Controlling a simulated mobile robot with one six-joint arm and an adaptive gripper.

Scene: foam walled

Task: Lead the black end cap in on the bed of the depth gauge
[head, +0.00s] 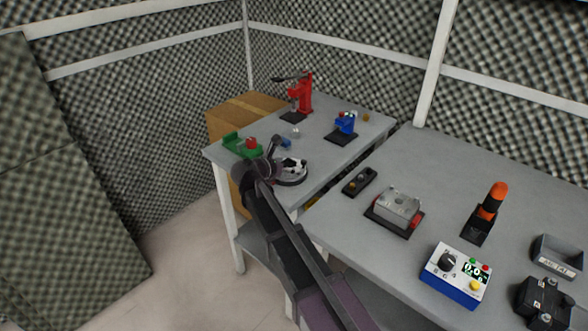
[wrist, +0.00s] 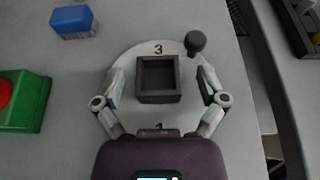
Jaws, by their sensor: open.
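A black, square, hollow-topped piece (wrist: 158,97), which looks like the black end cap, sits on a round white numbered plate (wrist: 128,62) in the wrist view. My gripper (wrist: 160,84) is open, with one finger on each side of the piece and gaps between. In the head view my gripper (head: 268,158) is over the near end of the far table, beside the round plate (head: 290,181). I cannot tell for sure which device is the depth gauge; a blue device on a black base (head: 345,124) stands at the far table's right.
A red press (head: 301,96) stands at the back. A green fixture with a red part (head: 241,146) and a small blue block (wrist: 74,21) lie left of the plate. A black knob (wrist: 195,42) rises at its edge. The nearer table (head: 440,187) holds several devices.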

